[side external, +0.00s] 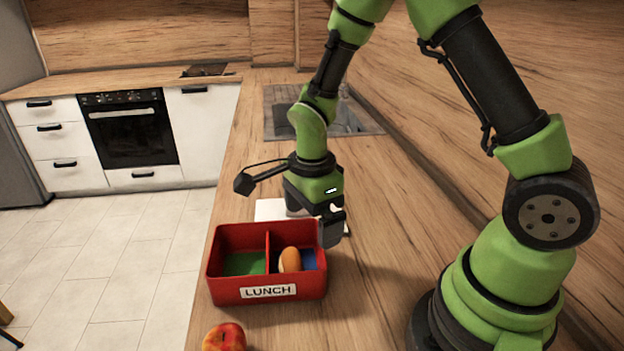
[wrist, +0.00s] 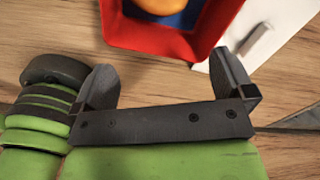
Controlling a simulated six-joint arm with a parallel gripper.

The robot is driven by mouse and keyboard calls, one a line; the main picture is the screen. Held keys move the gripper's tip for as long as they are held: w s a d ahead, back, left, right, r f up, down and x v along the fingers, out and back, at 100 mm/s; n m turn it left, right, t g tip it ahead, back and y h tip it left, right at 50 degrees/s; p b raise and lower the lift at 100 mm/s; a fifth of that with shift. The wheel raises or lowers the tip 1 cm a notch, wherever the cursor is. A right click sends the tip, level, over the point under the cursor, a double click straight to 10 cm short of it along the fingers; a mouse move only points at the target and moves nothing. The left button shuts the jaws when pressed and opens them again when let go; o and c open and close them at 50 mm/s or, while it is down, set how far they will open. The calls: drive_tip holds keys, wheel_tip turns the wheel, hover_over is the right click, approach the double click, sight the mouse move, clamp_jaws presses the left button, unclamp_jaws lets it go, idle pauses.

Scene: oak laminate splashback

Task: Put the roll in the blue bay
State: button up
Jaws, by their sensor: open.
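A red lunch box (side external: 268,292) labelled LUNCH stands on the wooden counter, split by a divider into two bays. The left bay has a green floor (side external: 244,263). The right bay has a blue floor (side external: 308,260), and the orange-brown roll (side external: 290,260) lies in it, leaning near the divider. My gripper (side external: 332,228) is open and empty, above and beside the box's back right corner, apart from the roll. In the wrist view the open fingers (wrist: 165,82) have bare counter between them; the box rim (wrist: 165,42) and part of the roll (wrist: 160,5) show at the top.
A red-yellow apple (side external: 224,337) sits on the counter in front of the box. A white board or sheet (side external: 270,209) lies behind the box, with a small pale object on it in the wrist view (wrist: 258,42). A sink (side external: 350,118) lies farther back. Counter right of the box is clear.

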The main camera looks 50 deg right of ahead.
wheel_tip(320, 180, up, 11)
drive_tip(key=s+a+r+n+t+y, duration=0.1)
drive_tip(key=s+r+n+t, duration=0.2)
drive_tip(key=s+n, duration=0.3)
drive_tip(key=s+a+r+n+t+y, duration=0.1)
drive_tip(key=s+r+n+t, duration=0.3)
drive_tip(key=n, duration=0.8)
drive_tip(key=s+r, duration=0.2)
drive_tip(key=s, duration=0.1)
drive_tip(key=shift+s+r, duration=0.2)
drive_tip(key=shift+r, duration=0.1)
